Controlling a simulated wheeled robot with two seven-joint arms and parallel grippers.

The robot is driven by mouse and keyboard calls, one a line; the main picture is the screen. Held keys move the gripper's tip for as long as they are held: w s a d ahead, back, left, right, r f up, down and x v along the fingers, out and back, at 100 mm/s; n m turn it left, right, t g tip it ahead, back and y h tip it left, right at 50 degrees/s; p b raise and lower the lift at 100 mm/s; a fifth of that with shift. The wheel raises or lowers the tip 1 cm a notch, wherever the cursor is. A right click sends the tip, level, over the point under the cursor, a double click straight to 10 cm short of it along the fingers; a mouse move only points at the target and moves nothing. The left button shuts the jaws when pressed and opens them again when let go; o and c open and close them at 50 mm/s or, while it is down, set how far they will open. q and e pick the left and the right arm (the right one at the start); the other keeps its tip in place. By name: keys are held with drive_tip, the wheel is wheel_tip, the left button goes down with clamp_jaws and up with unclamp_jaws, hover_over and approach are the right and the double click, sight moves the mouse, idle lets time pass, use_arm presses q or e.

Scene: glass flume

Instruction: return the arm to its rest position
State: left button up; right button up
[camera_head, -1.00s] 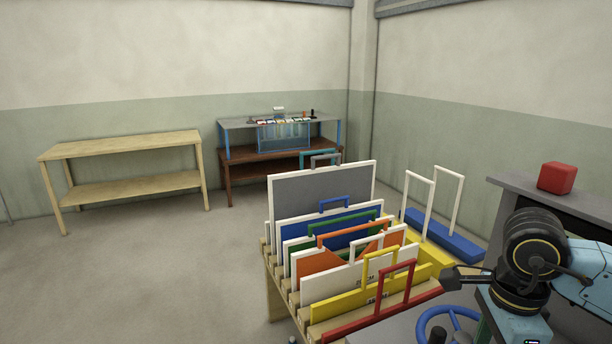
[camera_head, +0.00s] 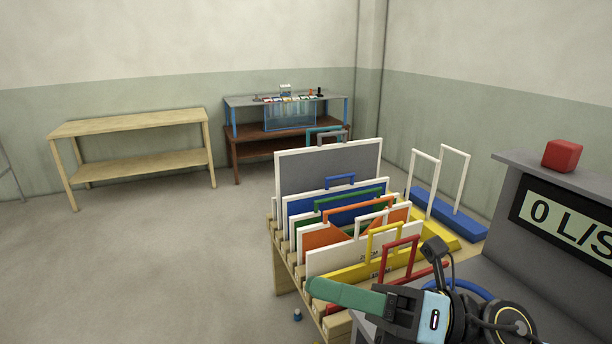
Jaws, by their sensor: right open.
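My right gripper (camera_head: 318,290) is at the bottom of the head view, with its green fingers pointing left. Its dark body and part of my right arm come in from the lower right. The fingers show almost as one shape, with nothing visible held between them. In the picture they overlap the front of the wooden rack (camera_head: 288,272) of coloured panels; I cannot tell how far above it they are. My left gripper is not in view.
The rack holds several framed panels with handles, a red handle (camera_head: 401,258) nearest. A grey console with a display (camera_head: 560,222) and a red block (camera_head: 562,155) stands at right. A blue ring (camera_head: 460,288) is partly hidden behind my arm. Open floor (camera_head: 170,270) lies left.

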drive_tip(key=w+d+f+m+t+h, duration=0.1)
drive_tip(key=w+d+m+t+h, duration=0.4)
drive_tip(key=m+t, duration=0.55)
drive_tip(key=w+d+f+m+t+h, duration=0.1)
drive_tip(key=w+d+m+t+h, duration=0.35)
drive_tip(key=m, duration=0.95)
drive_tip(key=s+d+f+m+g+h, duration=0.25)
drive_tip(key=d+f+m+h, duration=0.55)
drive_tip(key=f+m+h, duration=0.45)
drive_tip(key=s+d+f+m+g+y, duration=0.15)
drive_tip(key=s+f+m+g, duration=0.25)
drive_tip(key=s+f+g, duration=1.2)
drive_tip(key=s+f+t+b, duration=0.1)
drive_tip(key=s+f, duration=0.2)
drive_tip(key=f, duration=1.2)
drive_tip(key=s+f+t+b, duration=0.2)
drive_tip(key=s+f, duration=0.1)
drive_tip(key=f, duration=1.1)
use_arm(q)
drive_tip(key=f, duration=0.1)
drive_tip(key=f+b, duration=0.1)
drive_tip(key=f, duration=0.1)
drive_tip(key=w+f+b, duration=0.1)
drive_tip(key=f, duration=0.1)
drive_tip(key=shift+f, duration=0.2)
use_arm(e)
drive_tip(key=s+d+f+g, duration=0.1)
drive_tip(key=s+d+f, duration=0.2)
drive_tip(key=s+f, duration=1.3)
drive_tip(key=shift+f, duration=0.9)
